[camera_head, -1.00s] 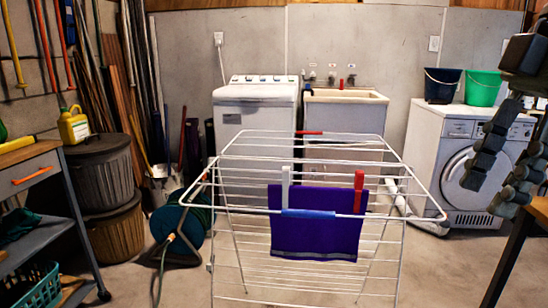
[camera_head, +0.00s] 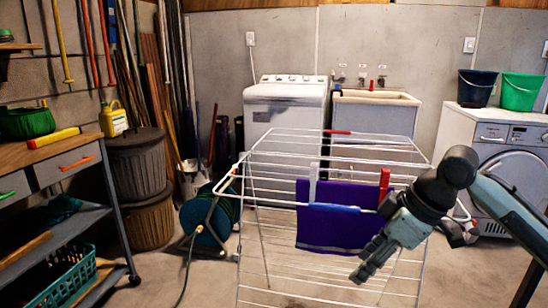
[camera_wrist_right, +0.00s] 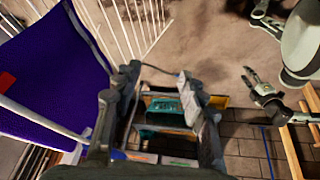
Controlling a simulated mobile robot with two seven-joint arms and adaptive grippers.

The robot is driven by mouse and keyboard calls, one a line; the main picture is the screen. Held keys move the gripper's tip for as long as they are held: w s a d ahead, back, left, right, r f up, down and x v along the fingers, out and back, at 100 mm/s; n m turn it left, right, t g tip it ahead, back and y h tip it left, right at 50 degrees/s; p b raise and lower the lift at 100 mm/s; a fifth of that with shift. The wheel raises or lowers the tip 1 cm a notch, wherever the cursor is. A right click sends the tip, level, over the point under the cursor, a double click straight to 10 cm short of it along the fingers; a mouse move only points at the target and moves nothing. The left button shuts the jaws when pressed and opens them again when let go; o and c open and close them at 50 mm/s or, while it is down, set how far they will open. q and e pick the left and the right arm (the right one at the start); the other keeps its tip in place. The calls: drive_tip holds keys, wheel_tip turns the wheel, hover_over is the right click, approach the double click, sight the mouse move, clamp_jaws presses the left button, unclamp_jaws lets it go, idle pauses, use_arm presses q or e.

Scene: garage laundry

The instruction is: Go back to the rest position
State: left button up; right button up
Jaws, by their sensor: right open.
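My right gripper (camera_head: 366,266) is in front of the right side of the white drying rack (camera_head: 262,152), pointing down and left. In the right wrist view its two fingers (camera_wrist_right: 158,80) are spread apart with nothing between them. A purple cloth (camera_head: 325,230) hangs over the rack's front bar with a white peg and a red peg (camera_head: 384,180) beside it. The cloth also shows at the left of the right wrist view (camera_wrist_right: 45,60), apart from the fingers.
A workbench trolley (camera_head: 108,190) with a green basket (camera_head: 65,285) stands at the left. A hose reel (camera_head: 205,222) is left of the rack. A white washer (camera_head: 285,108), a sink (camera_head: 375,110) and a front-loading machine (camera_head: 487,130) with two buckets line the back wall.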

drive_tip(key=s+f+m+t+h, duration=0.1)
drive_tip(key=s+f+m, duration=0.15)
drive_tip(key=f, duration=0.95)
drive_tip(key=s+f+m+t, duration=0.15)
drive_tip(key=f+m, duration=0.25)
drive_tip(key=f, duration=0.8)
drive_tip(key=s+d+f+m+g+h, duration=0.1)
drive_tip(key=s+d+f+m+h, duration=0.1)
drive_tip(key=s+d+f, duration=0.3)
drive_tip(key=s+d+f+m+g+h, duration=0.1)
drive_tip(key=s+d+f, duration=0.3)
drive_tip(key=s+f, duration=0.4)
drive_tip(key=s+h, duration=0.1)
drive_tip(key=s, duration=0.3)
drive_tip(key=shift+d+m+g, duration=0.35)
drive_tip(key=shift+d, duration=0.05)
